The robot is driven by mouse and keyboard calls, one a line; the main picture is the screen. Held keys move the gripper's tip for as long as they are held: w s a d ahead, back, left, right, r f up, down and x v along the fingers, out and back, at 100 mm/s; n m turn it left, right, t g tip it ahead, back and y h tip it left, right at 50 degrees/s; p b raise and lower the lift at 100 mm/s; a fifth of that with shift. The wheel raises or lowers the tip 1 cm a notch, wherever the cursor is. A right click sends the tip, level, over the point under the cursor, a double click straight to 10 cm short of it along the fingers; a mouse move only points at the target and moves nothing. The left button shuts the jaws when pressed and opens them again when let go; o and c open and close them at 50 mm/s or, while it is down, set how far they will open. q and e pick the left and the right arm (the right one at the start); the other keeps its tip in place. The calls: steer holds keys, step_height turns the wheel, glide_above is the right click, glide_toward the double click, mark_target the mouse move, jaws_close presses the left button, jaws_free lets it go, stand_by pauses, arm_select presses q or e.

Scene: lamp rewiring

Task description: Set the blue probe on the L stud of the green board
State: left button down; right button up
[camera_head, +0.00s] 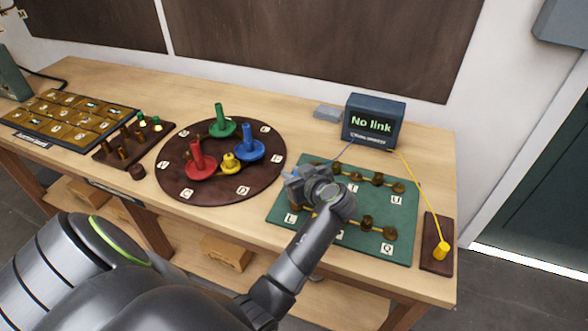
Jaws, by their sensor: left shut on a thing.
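The green board (275,212) lies on the table at the right, with several brass studs and letter labels. Its L label (291,218) shows at the lower left; the L stud is mostly hidden by my gripper. My left gripper (303,188) is over the left part of the board, seen from behind and above, and shut. I cannot tell whether the probe touches a stud. My right gripper is not in view.
The tester (373,121) reads "No link". Its yellow lead goes to a yellow probe (440,250) on a brown pad (432,230). A round brown board (210,187) with coloured pegs and a brass-tiled tray (62,121) stand left. Bare wood lies along the front edge.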

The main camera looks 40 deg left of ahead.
arm_select(q)
steer(key=shift+f+b, duration=0.5)
steer(key=shift+f, duration=0.35)
step_height(320, 180, down, 4)
steer(key=b, duration=0.2)
steer(key=shift+r+b, duration=0.1)
steer(key=shift+b, duration=0.25)
steer(key=shift+f+b, duration=0.3)
steer(key=shift+f, duration=0.15)
